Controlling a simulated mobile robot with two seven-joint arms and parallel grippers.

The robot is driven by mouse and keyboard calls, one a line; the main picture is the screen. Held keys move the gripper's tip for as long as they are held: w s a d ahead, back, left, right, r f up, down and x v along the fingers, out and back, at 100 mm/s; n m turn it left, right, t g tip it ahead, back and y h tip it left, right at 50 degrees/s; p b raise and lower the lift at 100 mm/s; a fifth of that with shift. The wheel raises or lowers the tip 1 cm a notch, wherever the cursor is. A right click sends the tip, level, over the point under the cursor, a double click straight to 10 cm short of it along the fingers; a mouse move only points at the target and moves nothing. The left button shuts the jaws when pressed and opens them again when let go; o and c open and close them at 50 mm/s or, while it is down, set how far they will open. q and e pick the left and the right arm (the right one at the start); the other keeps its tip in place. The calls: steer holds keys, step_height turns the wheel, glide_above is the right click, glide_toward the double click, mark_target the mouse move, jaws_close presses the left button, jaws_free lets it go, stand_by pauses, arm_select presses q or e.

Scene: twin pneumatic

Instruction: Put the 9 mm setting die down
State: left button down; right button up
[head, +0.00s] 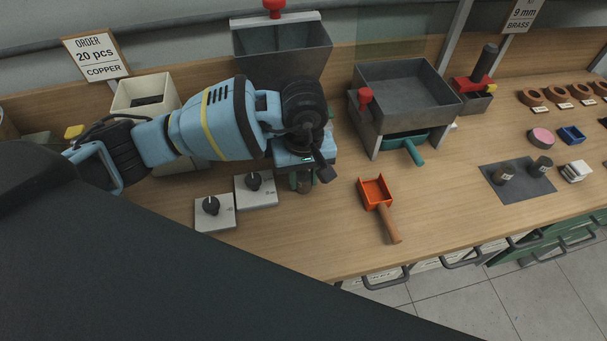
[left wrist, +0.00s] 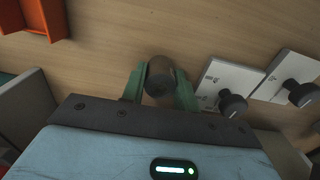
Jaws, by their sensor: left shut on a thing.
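My left gripper (head: 303,181) is over the bench, left of the orange scoop. Its green fingers are shut on a short cylindrical die (head: 305,187), brownish with a dark end. The left wrist view shows the die (left wrist: 160,77) between the two fingertips, with bare wood around it. I cannot read a size on it, nor tell if it touches the bench top. A dark mat (head: 523,197) lies at the right with two similar short cylinders on it, one brownish (head: 503,175) and one dark grey (head: 541,166). My right gripper is not in view.
Two grey plates with black knobs (head: 212,211) (head: 254,190) are left of the gripper. An orange scoop (head: 375,192) lies to its right. A grey hopper (head: 282,55) and a tray on a stand (head: 408,95) are behind. Bare wood lies in front and between scoop and mat.

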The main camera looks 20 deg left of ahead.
mark_target(303, 176)
arm_select(q)
steer(key=shift+f, duration=0.2)
steer(key=c, duration=1.1)
jaws_free()
steer(key=shift+o, duration=0.2)
steer(key=shift+r, duration=0.2)
steer(key=shift+o, duration=0.2)
step_height(303, 176, up, 12)
